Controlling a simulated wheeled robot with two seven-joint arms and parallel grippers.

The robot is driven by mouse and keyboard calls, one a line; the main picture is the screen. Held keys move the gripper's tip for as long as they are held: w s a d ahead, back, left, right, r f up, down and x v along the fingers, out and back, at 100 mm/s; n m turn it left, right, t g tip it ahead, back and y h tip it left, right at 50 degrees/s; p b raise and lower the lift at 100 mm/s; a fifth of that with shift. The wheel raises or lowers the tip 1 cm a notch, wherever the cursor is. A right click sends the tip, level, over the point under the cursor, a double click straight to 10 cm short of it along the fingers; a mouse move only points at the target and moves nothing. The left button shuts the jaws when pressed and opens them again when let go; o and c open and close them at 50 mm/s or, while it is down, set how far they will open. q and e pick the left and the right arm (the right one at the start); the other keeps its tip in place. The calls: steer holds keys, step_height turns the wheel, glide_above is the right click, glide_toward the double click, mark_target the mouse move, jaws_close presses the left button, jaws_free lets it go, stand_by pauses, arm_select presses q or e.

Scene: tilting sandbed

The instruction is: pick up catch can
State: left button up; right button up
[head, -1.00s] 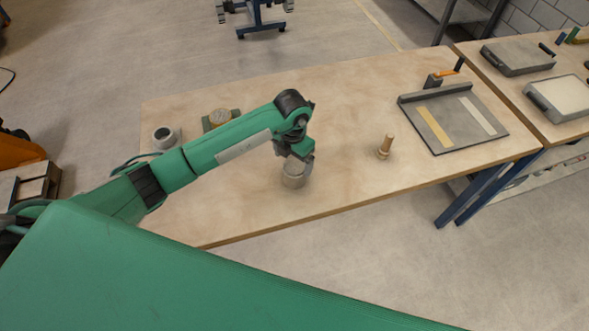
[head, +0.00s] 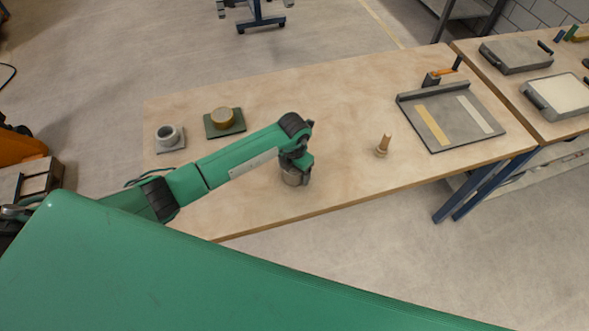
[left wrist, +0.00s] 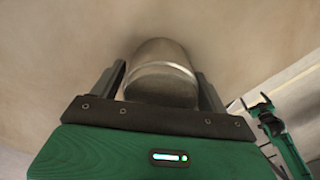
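The catch can (head: 293,179) is a small grey metal cylinder on the wooden table, near its front edge. My left gripper (head: 298,172) is down at the can from above and partly hides it. In the left wrist view the can (left wrist: 161,75) sits between the two dark fingers of my left gripper (left wrist: 160,85). Narrow gaps seem to show beside it, so the fingers look open around it. My right gripper (left wrist: 256,104) shows small at the right of the left wrist view, its fingers spread and empty. It is not in the head view.
On the table (head: 335,95) are a grey ring on a plate (head: 168,138), a brass disc on a green base (head: 223,120), a wooden peg-like tool (head: 383,146) and a grey tray with two strips (head: 452,117). The table between the can and the tool is clear.

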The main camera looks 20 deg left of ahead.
arm_select(q)
steer(key=c, duration=1)
steer(key=shift+o, duration=0.2)
steer(key=shift+r, duration=0.15)
